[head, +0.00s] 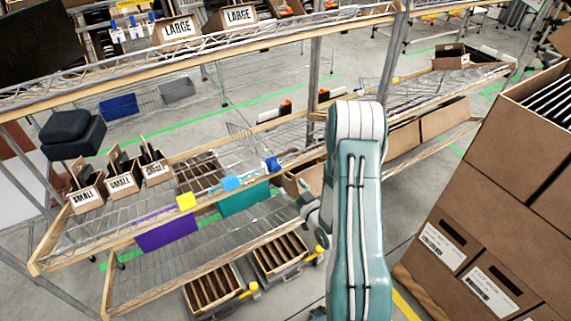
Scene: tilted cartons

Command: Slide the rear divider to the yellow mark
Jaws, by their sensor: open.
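My arm rises in the foreground, right of centre, in the head view. Two slatted boxes, a left one (213,287) and a right one (280,255), stand low under the shelf, with upright dividers inside. Which divider is the rear one, and whether the yellow block is the mark, I cannot tell.
Cartons marked SMALL (122,184) stand on the shelf at left. A purple panel (167,231) and a teal panel (244,198) hang along its front. Stacked brown cartons (480,215) fill the right side. Open floor shows behind the racks.

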